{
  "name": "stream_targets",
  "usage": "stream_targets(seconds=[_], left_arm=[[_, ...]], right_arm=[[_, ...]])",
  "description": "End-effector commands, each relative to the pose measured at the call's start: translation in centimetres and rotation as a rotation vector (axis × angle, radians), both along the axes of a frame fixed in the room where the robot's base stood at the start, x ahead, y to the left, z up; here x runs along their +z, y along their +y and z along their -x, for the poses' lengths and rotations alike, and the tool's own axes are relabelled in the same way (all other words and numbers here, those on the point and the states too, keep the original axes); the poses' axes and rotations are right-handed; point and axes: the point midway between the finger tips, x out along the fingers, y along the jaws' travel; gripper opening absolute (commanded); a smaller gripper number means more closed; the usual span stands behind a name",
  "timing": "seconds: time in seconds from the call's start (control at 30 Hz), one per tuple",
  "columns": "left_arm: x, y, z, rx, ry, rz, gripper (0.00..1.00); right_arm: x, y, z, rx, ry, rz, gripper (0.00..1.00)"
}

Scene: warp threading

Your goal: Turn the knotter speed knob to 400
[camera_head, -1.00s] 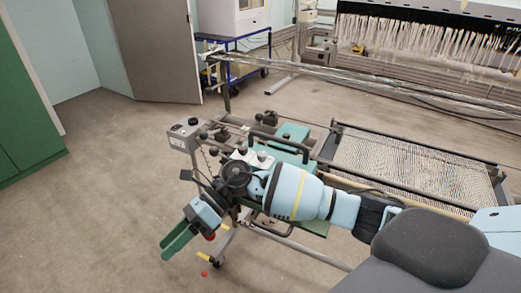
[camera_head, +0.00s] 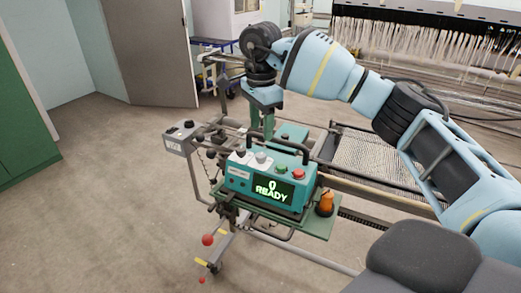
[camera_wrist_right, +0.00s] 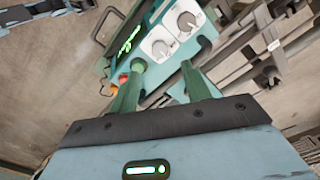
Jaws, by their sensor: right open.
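The teal knotter control box (camera_head: 235,178) stands on a green machine plate, its display (camera_head: 273,190) reading "0 READY". The wrist view shows both, one knob (camera_wrist_right: 187,22) higher and the other knob (camera_wrist_right: 160,48) between the fingertips in the picture. I cannot tell which carries the speed scale. My right gripper (camera_head: 262,132) points down above and behind the box, open and empty; its green fingers (camera_wrist_right: 163,67) appear apart from the knobs. My left gripper is not in view.
A green button (camera_head: 281,168) and a red button (camera_head: 298,173) are beside the knobs. An orange object (camera_head: 325,204) stands right of the box. A grey box (camera_head: 183,136) on a post is at the left. The floor at left is clear.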

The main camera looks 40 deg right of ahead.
Motion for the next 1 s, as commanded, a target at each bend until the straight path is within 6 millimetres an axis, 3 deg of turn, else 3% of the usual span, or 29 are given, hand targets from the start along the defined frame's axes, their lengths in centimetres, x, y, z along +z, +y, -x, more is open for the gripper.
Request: stream_targets(seconds=[0.17,0.6,1.0], left_arm=[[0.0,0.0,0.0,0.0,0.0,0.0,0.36],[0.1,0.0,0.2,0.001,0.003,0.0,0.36],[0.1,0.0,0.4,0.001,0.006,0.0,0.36]], right_arm=[[-1.3,0.0,0.0,0.0,0.002,-0.002,0.48],[-7.1,0.1,0.0,0.0,0.001,-0.004,0.48],[-7.8,0.1,0.0,0.0,0.0,-0.004,0.48]])
